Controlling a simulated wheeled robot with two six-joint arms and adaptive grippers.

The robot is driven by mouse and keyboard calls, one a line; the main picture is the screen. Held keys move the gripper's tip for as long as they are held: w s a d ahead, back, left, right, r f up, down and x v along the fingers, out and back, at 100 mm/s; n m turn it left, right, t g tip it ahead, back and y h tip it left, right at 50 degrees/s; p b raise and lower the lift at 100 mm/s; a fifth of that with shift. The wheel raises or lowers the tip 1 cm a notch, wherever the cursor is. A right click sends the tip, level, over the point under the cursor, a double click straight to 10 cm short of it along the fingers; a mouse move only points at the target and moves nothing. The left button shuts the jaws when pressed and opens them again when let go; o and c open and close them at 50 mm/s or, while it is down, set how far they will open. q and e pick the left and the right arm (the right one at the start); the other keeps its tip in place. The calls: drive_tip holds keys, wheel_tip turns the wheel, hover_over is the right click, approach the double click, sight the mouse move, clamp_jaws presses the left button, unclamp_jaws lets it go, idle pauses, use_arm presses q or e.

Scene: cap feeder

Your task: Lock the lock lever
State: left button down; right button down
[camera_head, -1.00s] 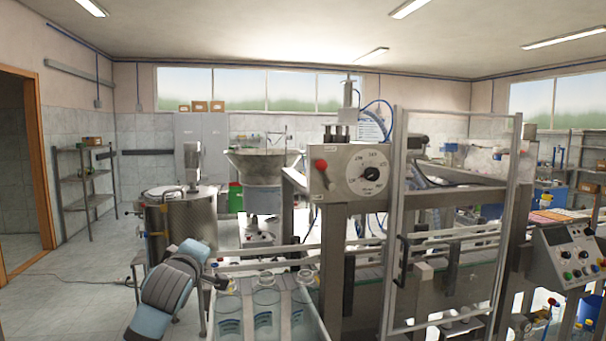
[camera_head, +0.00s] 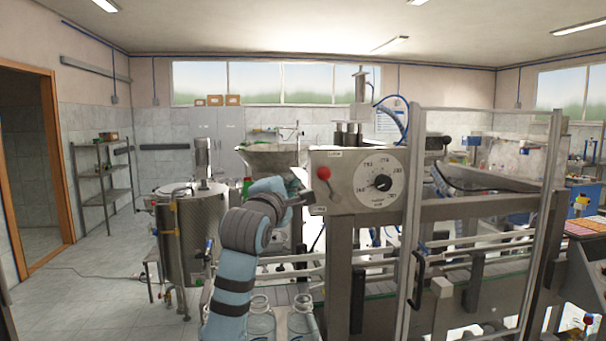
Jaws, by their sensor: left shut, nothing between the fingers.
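The lock lever, with its red ball knob (camera_head: 323,173), sits on the left part of a grey box face that also carries a round white dial (camera_head: 364,178). The knob is at the upper end, with a short stem below it. My left gripper (camera_head: 306,198) is shut and empty, at the left edge of the box, below and left of the knob. I cannot tell whether its fingertips touch the box or the lever stem. My right gripper is not in view.
A glass-panelled guard door (camera_head: 557,200) with a black handle (camera_head: 416,280) stands right of the box. Clear jars (camera_head: 262,318) stand below my left arm. A steel tank (camera_head: 170,240) and a feeder bowl (camera_head: 268,157) are behind. Floor at left is free.

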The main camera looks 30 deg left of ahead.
sight(330, 185)
use_arm(q)
drive_tip(key=d, duration=0.1)
drive_tip(key=d+r, duration=0.1)
drive_tip(key=d, duration=0.1)
drive_tip(key=shift+w+r, duration=0.15)
drive_tip(key=shift+w, duration=0.1)
drive_tip(key=shift+w+d, duration=0.1)
drive_tip(key=shift+w, duration=0.05)
drive_tip(key=shift+w+r+p, duration=0.3)
drive_tip(key=shift+r+p, duration=0.15)
drive_tip(key=shift+p, duration=0.5)
drive_tip(key=shift+s+f, duration=0.1)
drive_tip(key=shift+s, duration=0.05)
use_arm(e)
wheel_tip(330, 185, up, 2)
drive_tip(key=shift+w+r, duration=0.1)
